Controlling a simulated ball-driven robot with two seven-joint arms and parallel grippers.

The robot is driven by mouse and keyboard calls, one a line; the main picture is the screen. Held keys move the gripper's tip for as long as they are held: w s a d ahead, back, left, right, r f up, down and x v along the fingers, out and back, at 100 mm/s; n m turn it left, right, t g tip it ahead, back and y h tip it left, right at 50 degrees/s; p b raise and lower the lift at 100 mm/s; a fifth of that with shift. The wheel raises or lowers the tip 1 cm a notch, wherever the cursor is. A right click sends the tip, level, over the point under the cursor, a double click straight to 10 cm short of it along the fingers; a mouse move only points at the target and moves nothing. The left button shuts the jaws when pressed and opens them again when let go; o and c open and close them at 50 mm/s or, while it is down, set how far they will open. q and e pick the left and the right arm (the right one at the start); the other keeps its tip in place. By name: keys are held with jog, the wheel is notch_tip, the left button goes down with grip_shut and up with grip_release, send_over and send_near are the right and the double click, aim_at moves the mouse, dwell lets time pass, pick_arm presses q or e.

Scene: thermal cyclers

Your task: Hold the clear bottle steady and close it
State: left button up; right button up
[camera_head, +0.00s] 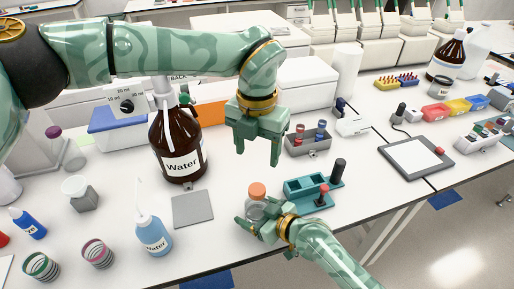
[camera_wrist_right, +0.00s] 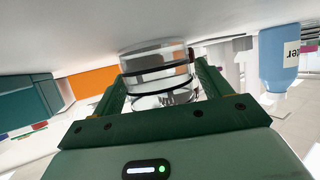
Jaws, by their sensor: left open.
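The clear bottle (camera_head: 254,209) stands on the white bench with an orange cap (camera_head: 257,189) at its top; I cannot tell how tightly the cap sits. My right gripper (camera_head: 262,220) is low at the bench, its fingers on both sides of the bottle and shut on it. In the right wrist view the clear bottle (camera_wrist_right: 156,75) shows upside down between the two green fingers, with its lower end up and the cap hidden. My left gripper (camera_head: 258,150) is open and empty, pointing down above the cap, apart from it.
A teal rack (camera_head: 308,190) stands just right of the bottle. A grey pad (camera_head: 192,208) and a blue wash bottle (camera_head: 153,235) are to its left. A brown Water bottle (camera_head: 178,145) and a grey tube rack (camera_head: 309,146) stand behind.

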jog(key=shift+s+d+r, duration=0.2)
jog(key=shift+s+d, duration=0.05)
jog(key=shift+d, duration=0.1)
jog(key=p+v, duration=0.3)
jog(key=v, duration=1.2)
jog(key=shift+r, duration=0.15)
jog(key=shift+s+d, duration=0.1)
